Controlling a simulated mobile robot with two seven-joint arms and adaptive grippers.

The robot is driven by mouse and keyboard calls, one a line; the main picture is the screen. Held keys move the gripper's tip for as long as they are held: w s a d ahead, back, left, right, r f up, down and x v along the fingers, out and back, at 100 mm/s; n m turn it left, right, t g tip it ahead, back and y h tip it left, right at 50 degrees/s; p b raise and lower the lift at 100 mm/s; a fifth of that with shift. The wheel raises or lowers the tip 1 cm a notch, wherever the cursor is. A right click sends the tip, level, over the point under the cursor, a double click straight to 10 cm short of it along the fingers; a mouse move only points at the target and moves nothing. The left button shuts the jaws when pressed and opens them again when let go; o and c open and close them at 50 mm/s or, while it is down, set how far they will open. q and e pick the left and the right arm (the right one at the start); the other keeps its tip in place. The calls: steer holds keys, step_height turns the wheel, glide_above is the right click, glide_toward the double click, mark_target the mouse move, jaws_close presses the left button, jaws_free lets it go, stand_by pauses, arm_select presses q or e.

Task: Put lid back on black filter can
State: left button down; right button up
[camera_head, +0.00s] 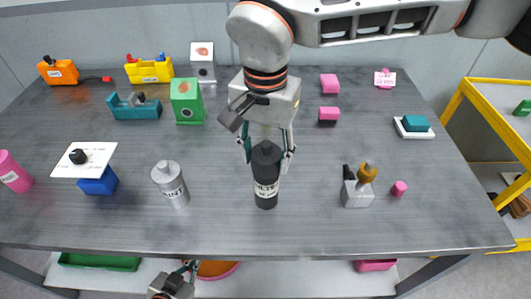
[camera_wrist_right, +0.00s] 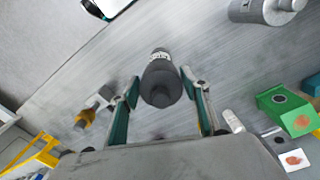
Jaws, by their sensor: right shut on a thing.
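The black filter can (camera_head: 266,190), with a white label band, stands upright near the front middle of the table. Its dark lid (camera_head: 266,152) with a small knob is at the can's top; I cannot tell whether it is fully seated. My right gripper (camera_head: 267,156) comes down from above, shut on the lid with one finger on each side. In the right wrist view the lid (camera_wrist_right: 160,88) lies between the fingertips, with the can (camera_wrist_right: 160,58) beyond it. My left gripper (camera_head: 188,268) is low, in front of the table edge; its opening is unclear.
A silver labelled can (camera_head: 170,184) stands left of the black can. A grey dispenser (camera_head: 357,188) with a brown top and a pink piece (camera_head: 399,188) are to the right. A white plate (camera_head: 98,163) with a black knob rests on a blue block.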

stand_by(0.3)
steer(key=o, duration=1.6)
steer(key=shift+c, duration=0.2)
steer(key=shift+r+p, duration=2.7)
steer(key=shift+r, duration=0.85)
jaws_close()
